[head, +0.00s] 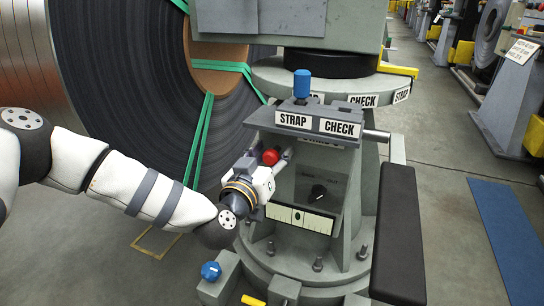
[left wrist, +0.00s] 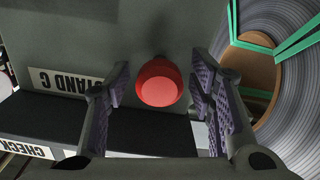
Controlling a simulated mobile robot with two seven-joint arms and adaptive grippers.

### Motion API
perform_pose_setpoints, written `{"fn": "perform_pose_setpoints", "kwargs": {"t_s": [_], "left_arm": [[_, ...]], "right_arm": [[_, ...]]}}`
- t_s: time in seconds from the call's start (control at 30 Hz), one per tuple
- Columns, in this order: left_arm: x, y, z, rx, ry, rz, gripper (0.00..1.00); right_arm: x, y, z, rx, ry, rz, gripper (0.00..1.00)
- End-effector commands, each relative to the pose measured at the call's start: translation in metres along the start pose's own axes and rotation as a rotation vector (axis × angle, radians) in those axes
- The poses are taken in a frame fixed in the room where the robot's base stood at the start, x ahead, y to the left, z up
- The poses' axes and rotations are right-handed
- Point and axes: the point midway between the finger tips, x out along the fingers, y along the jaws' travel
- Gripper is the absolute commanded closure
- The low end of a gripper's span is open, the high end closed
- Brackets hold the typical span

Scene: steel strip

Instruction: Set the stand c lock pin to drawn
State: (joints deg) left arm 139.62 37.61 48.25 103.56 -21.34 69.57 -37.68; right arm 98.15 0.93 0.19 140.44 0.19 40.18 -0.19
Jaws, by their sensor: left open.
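The lock pin shows as a red round knob (head: 270,157) on the left side of the grey stand in the head view. In the left wrist view the red knob (left wrist: 160,83) sits near the middle, in front of a grey plate with a "STAND C" label (left wrist: 57,82). My left gripper (head: 280,160) is at the knob. In the left wrist view its open fingers (left wrist: 160,95) stand on either side of the knob, with a gap on both sides. The knob's shaft is hidden behind it. My right gripper is not in view.
The stand has a blue knob (head: 302,84) on top, a black knob (head: 318,193) inside and a white scale plate (head: 300,218) below. A large strip coil (head: 120,70) with green straps is behind my left arm. Open floor (head: 450,220) lies to the right.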

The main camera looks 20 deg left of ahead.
Motion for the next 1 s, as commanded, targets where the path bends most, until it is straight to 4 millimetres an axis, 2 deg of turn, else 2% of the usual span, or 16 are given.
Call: {"fn": "perform_pose_setpoints", "kwargs": {"t_s": [0.03,0.2,0.23,0.4,0.6,0.7,0.97,1.0], "left_arm": [[0.0,0.0,0.0,0.0,0.0,0.0,0.57],[0.0,0.0,0.001,0.0,-0.001,0.0,0.96],[0.0,0.0,0.001,0.0,-0.001,0.0,1.0],[-0.004,0.0,-0.001,0.001,-0.002,0.0,1.0],[-0.035,0.001,-0.005,0.003,-0.002,0.0,1.0],[-0.044,0.001,-0.003,0.001,0.0,0.0,1.0],[-0.046,-0.001,0.002,0.0,-0.004,0.0,1.0],[-0.046,-0.001,0.002,0.0,-0.004,0.0,0.72]], "right_arm": [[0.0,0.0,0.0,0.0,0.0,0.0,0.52],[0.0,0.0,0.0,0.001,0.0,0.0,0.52],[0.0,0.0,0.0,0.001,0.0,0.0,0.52],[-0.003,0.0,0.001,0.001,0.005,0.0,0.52],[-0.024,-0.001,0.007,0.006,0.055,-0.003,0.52],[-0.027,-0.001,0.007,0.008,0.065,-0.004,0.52],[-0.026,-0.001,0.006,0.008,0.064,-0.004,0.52],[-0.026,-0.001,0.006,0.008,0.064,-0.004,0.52]]}}
